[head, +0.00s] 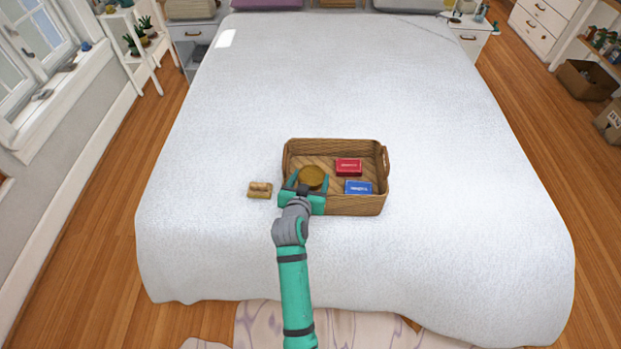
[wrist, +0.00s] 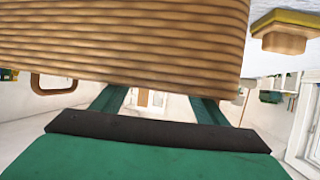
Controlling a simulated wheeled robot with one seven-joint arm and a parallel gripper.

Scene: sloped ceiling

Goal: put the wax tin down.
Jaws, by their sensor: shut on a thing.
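The wax tin (head: 313,175) is a round, brownish-gold tin in the head view, over the left part of a wicker basket (head: 375,205). My gripper (head: 309,178) is shut on it, one teal finger on each side. I cannot tell whether the tin touches the basket floor. In the wrist view, the basket's ribbed wall (wrist: 120,40) fills the upper part and hides the tin and the fingertips. My gripper's fingers (wrist: 158,100) show below that wall.
A red box (head: 348,167) and a blue box (head: 358,187) lie in the basket's right half. A small wooden brush (head: 260,189) lies left of the basket; it also shows in the wrist view (wrist: 285,35). The white bed (head: 450,130) around is mostly clear.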

